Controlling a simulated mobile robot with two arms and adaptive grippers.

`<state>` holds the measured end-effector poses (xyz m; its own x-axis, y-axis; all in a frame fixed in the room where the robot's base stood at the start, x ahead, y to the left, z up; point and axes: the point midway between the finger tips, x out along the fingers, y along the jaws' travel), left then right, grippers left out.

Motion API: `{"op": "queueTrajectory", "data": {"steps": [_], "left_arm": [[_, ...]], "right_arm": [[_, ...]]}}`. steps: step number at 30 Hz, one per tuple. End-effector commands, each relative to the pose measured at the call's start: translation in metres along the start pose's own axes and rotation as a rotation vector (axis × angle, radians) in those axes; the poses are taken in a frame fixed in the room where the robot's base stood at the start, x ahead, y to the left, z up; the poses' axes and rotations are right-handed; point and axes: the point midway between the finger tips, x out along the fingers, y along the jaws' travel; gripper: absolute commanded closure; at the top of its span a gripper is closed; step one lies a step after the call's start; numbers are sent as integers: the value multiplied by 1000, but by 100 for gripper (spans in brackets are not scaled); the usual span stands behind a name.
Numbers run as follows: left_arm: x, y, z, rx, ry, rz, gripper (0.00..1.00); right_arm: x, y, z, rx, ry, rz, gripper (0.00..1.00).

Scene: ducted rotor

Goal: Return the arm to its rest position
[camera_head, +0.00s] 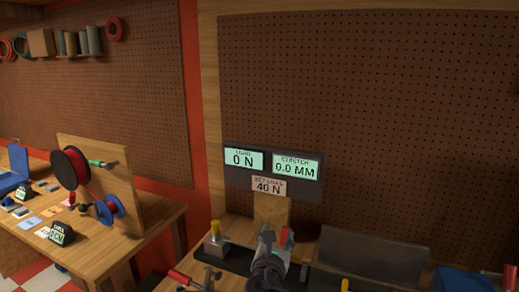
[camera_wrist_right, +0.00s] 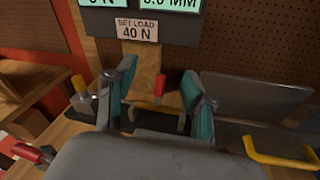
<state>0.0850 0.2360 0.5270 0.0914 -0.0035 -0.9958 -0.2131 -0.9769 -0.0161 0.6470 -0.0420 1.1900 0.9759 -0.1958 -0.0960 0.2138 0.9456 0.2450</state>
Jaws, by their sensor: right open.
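My right gripper (camera_head: 275,244) is at the lower middle of the head view, in front of the test bench. In the right wrist view its two teal-padded fingers stand apart, with an empty gap between them (camera_wrist_right: 160,95). A red-topped handle (camera_wrist_right: 159,84) shows through that gap, behind the fingers; I see nothing held. My left gripper is not in either view.
A display panel (camera_head: 272,172) reads 0 N load, 0.0 mm stretch and set load 40 N. A yellow-topped post (camera_head: 215,238) stands left of my gripper. A dark grey panel (camera_head: 373,255) is to its right. Another table (camera_head: 100,245) at left holds a red spool (camera_head: 70,167).

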Motion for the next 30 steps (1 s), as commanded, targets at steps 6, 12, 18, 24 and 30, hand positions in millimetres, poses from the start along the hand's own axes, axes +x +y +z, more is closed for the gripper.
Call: {"op": "queueTrajectory", "data": {"steps": [6,12,18,24,30], "left_arm": [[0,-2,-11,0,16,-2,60],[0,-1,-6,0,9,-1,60],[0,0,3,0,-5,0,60],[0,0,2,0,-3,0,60],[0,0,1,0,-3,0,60]], "right_arm": [[-23,-13,-41,228,149,-33,46],[-57,-36,-88,554,332,-130,46],[-116,-87,-147,1070,541,-400,46],[-190,-164,-189,1620,585,-836,46],[-240,-218,-203,1904,484,-1130,46]]}}
